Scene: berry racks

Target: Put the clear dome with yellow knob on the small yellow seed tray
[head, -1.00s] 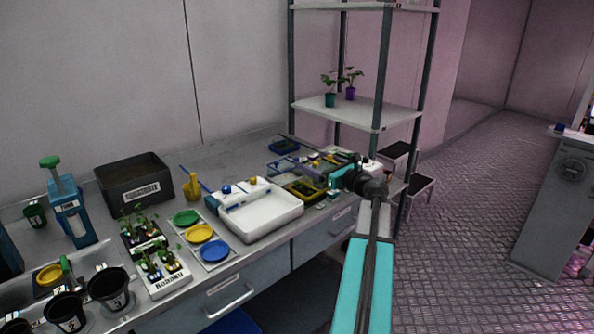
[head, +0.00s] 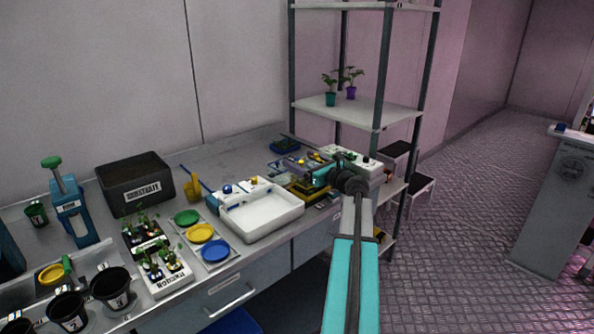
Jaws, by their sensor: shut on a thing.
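My gripper (head: 314,177) is at the right end of the bench, low over the small trays. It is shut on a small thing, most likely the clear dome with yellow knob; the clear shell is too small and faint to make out. The small yellow seed tray (head: 298,190), dark inside with a yellow rim, lies on the bench just under and left of the gripper. The gripper hides part of it. I cannot tell whether the held thing touches the tray.
A white basin (head: 262,232) stands left of the yellow tray. A blue tray (head: 284,146) lies behind, and a white box (head: 352,160) stands behind my arm. A shelf rack (head: 375,115) with potted plants rises at the bench's right end.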

